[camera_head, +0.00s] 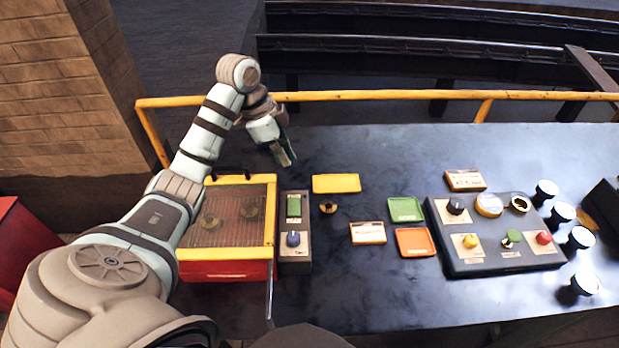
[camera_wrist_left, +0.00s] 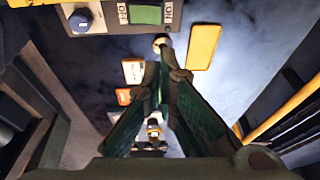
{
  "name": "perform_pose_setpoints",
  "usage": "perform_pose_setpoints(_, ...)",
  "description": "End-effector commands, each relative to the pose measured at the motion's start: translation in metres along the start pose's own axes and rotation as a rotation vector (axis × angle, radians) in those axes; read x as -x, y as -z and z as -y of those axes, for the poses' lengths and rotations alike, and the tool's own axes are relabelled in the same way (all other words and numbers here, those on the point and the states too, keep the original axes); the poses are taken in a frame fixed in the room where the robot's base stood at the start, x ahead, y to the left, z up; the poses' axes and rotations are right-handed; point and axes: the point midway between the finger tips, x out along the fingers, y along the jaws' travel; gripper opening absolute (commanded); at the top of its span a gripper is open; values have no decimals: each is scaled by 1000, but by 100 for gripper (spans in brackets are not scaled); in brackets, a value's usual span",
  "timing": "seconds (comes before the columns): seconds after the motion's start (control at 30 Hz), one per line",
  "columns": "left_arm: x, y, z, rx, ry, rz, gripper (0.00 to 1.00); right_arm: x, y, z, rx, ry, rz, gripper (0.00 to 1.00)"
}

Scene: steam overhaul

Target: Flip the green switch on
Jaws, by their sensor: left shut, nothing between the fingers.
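A green rectangular switch (camera_head: 294,205) sits on a narrow grey box (camera_head: 296,267), above a blue knob (camera_head: 293,239). In the left wrist view the green switch (camera_wrist_left: 146,14) is at the top edge, with pale labels on both sides. Whether it is on or off cannot be told. My left gripper (camera_head: 288,160) is shut and empty, pointing down beyond the far end of the box, apart from the switch. Its fingers (camera_wrist_left: 161,65) come together in the left wrist view. My right gripper is not in view.
A yellow-framed mesh box (camera_head: 270,215) stands left of the switch box. A yellow plate (camera_head: 336,183), a small brass knob (camera_head: 328,207) and coloured tiles lie to the right. A control panel (camera_head: 480,264) with several knobs stands further right. A yellow rail (camera_head: 380,96) runs behind.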

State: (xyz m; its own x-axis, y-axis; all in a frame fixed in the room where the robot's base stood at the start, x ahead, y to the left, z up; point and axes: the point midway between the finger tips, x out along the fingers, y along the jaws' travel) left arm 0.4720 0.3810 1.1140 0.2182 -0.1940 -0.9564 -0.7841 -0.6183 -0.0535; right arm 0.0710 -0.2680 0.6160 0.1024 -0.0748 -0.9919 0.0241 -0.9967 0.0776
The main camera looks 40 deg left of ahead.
Motion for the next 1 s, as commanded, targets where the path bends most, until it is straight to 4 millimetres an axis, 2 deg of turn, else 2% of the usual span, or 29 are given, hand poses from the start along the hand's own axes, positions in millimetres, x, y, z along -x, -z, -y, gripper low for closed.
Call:
perform_pose_setpoints(0.17, 1, 0, -2, 7, -6, 13, 0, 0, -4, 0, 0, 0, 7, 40)
perform_pose_setpoints(0.27, -1, 3, 0, 1, -7, 11, 0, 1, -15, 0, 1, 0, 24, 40)
perform_pose_setpoints(0.43, -14, 3, -1, 0, -9, 9, 0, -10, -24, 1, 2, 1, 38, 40)
perform_pose_setpoints(0.77, -86, -2, -2, 1, -9, 9, 0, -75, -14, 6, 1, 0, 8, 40)
perform_pose_setpoints(1.0, -122, -6, 0, 3, -11, 13, 0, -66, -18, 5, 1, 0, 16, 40)
